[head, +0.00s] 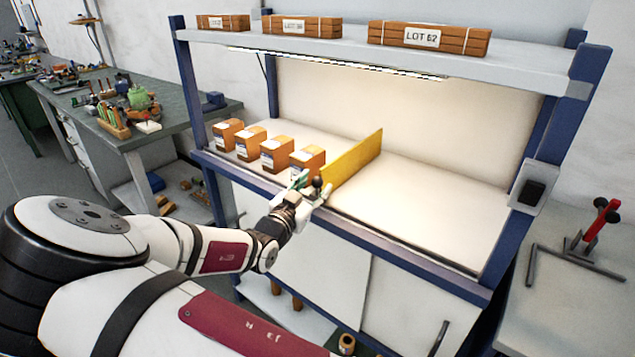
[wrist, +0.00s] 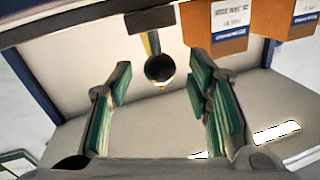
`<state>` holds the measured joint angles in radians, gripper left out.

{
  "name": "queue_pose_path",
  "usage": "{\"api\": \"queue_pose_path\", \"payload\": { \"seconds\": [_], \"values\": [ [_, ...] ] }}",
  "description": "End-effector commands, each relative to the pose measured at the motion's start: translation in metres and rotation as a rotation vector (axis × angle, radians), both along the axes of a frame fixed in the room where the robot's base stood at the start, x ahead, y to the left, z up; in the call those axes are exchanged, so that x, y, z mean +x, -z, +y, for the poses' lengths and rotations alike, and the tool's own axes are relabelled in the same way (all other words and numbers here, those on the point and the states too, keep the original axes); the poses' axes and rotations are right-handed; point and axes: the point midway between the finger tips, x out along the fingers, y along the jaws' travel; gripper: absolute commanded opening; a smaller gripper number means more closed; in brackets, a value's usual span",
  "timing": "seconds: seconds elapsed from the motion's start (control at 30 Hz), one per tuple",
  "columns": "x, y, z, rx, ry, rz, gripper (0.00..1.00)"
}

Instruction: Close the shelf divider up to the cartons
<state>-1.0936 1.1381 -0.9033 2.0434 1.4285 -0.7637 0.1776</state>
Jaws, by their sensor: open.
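A yellow shelf divider (head: 352,158) stands upright on the white shelf, just right of a row of several orange-brown cartons. A narrow gap seems to show between it and the nearest carton (head: 308,161); its exact width is hard to judge. A dark round knob (head: 317,183) is at the divider's front end. My gripper (head: 306,183) is at the shelf's front edge by this knob. In the wrist view my gripper (wrist: 158,82) is open, its green-padded fingers on either side of the knob (wrist: 160,68) with clear space at both. Cartons (wrist: 215,30) show at the upper right there.
The shelf right of the divider is bare (head: 430,195). Blue posts (head: 190,85) and an upper shelf (head: 340,48) with brown bundles frame the bay. A red-handled tool (head: 600,225) stands on the right bench. A cluttered bench (head: 180,118) is at left.

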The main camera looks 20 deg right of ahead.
Motion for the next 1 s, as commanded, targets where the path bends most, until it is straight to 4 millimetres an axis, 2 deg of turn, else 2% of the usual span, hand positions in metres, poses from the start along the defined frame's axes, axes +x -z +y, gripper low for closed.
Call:
{"api": "queue_pose_path", "payload": {
  "seconds": [0.2, 0.57, 0.77, 1.0],
  "values": [
    [0.016, 0.0, -0.015, 0.001, 0.0, -0.001, 0.46],
    [0.019, 0.0, -0.017, 0.0, -0.001, 0.0, 0.46],
    [0.019, 0.0, -0.017, 0.0, 0.0, 0.0, 0.0],
    [0.022, 0.001, -0.015, 0.003, -0.001, -0.001, 0.0]
  ]
}}
